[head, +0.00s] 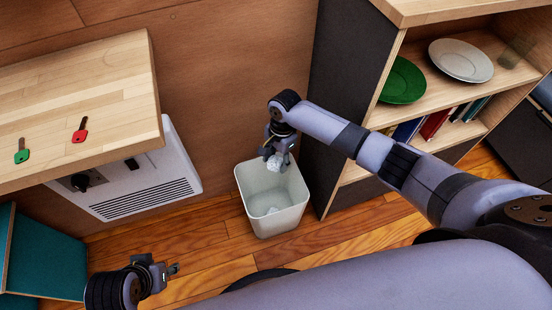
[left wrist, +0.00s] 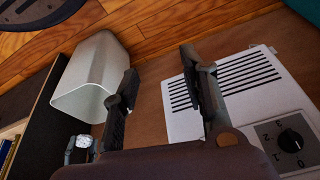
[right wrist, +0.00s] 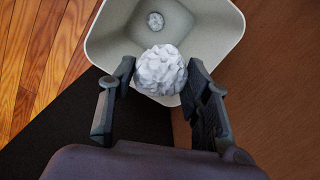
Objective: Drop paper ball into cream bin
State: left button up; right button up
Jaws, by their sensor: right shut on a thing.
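The cream bin (head: 248,197) stands on the wood floor between the heater and the shelf, its open top facing up. My right gripper (head: 276,157) is shut on a crumpled white paper ball (head: 275,163) and holds it over the bin's opening, near the back rim. In the right wrist view the held paper ball (right wrist: 160,70) sits between the fingertips, with the bin (right wrist: 205,45) beyond it. A second small paper ball (right wrist: 155,20) lies inside the bin at the bottom. My left gripper (left wrist: 165,85) is open and empty, low at the left.
A shelf (head: 345,75) with a green plate (head: 403,80), a pale plate (head: 460,60) and books stands right of the bin.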

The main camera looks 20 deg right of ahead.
aim_at(277, 166)
notch_tip(277, 166, down, 3)
jog(key=b, duration=0.3)
jog(key=shift+f+b, duration=0.45)
jog(key=shift+b, duration=0.2)
jog(key=shift+f+b, duration=0.65)
jog(key=shift+b, duration=0.2)
pick_arm(q)
jog(key=w+d+r+t+h, duration=0.1)
jog(key=w+d+r+t, duration=0.2)
jog(key=w+r+t, duration=0.3)
jog(key=w+d+r+t+h, duration=0.2)
jog(key=w+r+t, duration=0.3)
jog(key=w+r, duration=0.2)
jog(key=shift+w+d+r+m+t, duration=0.3)
jog(key=shift+w+d+r+t, duration=0.1)
jog(key=shift+w, duration=0.45)
pick_arm(e)
jog(key=shift+f, duration=0.1)
jog(key=o, duration=0.8)
